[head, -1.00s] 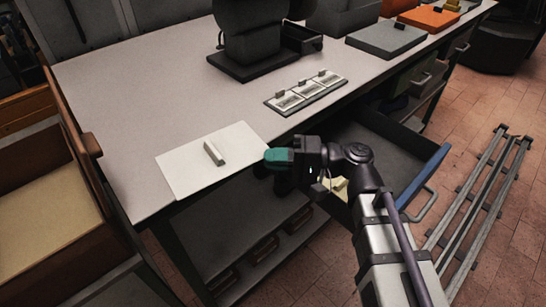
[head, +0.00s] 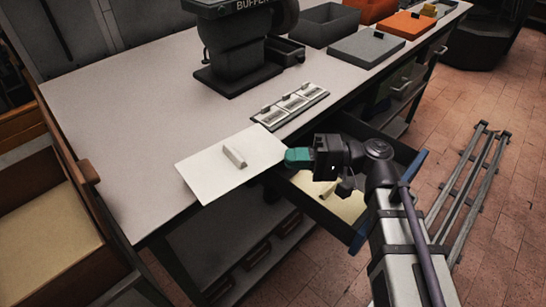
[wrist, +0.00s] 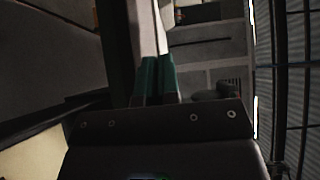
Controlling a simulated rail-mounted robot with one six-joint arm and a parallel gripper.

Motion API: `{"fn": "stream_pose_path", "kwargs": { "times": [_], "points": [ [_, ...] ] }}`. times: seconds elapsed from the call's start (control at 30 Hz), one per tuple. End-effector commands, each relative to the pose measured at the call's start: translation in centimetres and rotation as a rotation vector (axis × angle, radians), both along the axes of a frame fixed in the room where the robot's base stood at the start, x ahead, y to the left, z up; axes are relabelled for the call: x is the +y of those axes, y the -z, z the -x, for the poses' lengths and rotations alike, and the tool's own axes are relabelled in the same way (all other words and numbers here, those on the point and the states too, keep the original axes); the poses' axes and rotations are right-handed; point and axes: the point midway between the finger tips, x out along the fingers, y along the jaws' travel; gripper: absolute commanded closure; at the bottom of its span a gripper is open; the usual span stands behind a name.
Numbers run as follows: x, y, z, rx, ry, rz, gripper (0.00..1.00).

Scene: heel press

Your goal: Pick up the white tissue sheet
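The white tissue sheet (head: 210,175) is a flat white square with a small pale raised tab near its middle. In the head view it lies over the front part of the bench and covers some of its front edge. My gripper (head: 288,155) has its green fingertips at the sheet's right corner. In the wrist view the fingers (wrist: 157,80) are close together with a thin pale edge running out between them, so they appear shut on the sheet. Whether the sheet is clear of the bench top is hard to tell.
An open drawer (head: 352,235) below my gripper holds a cream sheet (head: 343,204). A three-part tray (head: 290,105) and a dark buffer machine (head: 240,75) stand on the bench (head: 110,130). A wooden bin (head: 88,172) is at left; a metal rack (head: 470,185) lies on the floor.

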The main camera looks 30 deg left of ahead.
Motion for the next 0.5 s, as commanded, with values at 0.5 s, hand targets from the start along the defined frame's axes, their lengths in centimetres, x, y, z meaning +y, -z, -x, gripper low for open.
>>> {"fn": "stream_pose_path", "kwargs": {
  "times": [0.5],
  "points": [
    [-5.9,-2.5,-3.7,0.0,-0.001,0.0,1.0]
  ]
}}
